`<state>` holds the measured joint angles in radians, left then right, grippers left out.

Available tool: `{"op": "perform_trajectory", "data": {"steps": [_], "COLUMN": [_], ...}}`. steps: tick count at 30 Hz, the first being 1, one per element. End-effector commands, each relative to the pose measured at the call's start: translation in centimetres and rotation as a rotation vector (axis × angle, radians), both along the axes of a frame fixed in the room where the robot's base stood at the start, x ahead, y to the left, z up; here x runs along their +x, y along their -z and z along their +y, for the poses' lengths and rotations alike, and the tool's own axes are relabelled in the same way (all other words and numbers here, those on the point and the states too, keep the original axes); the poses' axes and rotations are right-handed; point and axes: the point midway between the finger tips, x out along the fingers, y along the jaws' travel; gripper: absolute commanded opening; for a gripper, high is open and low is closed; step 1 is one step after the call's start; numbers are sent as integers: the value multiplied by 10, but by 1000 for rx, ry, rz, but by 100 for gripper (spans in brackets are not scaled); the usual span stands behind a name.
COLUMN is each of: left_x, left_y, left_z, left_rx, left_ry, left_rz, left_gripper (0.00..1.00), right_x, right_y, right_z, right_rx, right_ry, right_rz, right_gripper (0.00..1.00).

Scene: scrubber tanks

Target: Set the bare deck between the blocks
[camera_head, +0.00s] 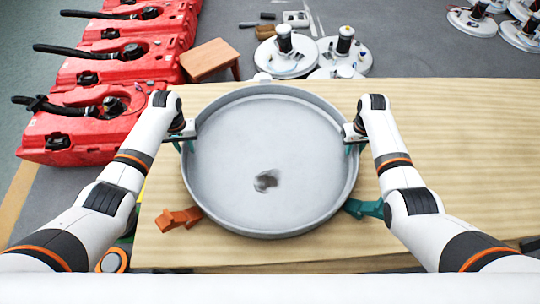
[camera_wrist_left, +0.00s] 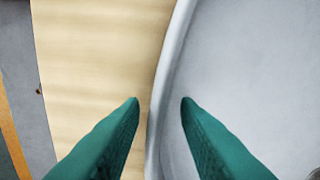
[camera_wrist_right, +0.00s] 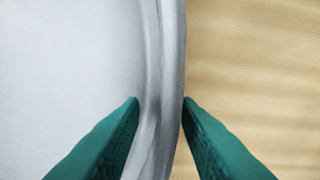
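The bare deck (camera_head: 240,190) is a round, shallow grey pan with a raised rim and a dark smudge towards its near side. An orange block (camera_head: 180,218) sits by its near left edge and a teal block (camera_head: 364,208) by its near right edge; I cannot tell whether they touch it. My left gripper (camera_head: 184,140) is at the left rim; in the left wrist view its open green fingers (camera_wrist_left: 160,100) straddle the rim. My right gripper (camera_head: 354,142) is at the right rim; in the right wrist view its open fingers (camera_wrist_right: 161,100) straddle it, the right finger close to the wall.
The deck is on or over a pale wooden table (camera_head: 460,150), clear on the right. Red tanks with black hoses (camera_head: 110,105) stand along the left. A wooden stool (camera_head: 210,60) and round white units (camera_head: 287,55) stand beyond the table; more units (camera_head: 472,20) are at far right.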

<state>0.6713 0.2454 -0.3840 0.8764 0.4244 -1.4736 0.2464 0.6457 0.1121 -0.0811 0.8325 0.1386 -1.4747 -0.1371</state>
Motion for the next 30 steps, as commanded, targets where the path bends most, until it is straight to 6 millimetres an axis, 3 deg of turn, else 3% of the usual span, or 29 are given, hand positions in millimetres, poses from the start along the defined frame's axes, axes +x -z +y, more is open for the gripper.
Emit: {"op": "perform_trajectory", "data": {"steps": [9,15,23,30], "left_x": [0,-1,-1,-1], "left_y": [-66,-97,-109,-109], "left_z": [1,1,1,1], "left_rx": [2,2,1,1], "left_ry": [-1,-1,-1,-1], "left_rz": [-5,-2,0,-1], "left_gripper": [29,29,29,29], "right_x": [0,0,1,2], "right_y": [0,0,-10,-58], "right_z": [0,0,0,-1], "right_rx": [0,0,0,0], "right_ry": [0,0,0,1], "right_rz": [0,0,-3,-6], "right_gripper": [29,29,29,29]}}
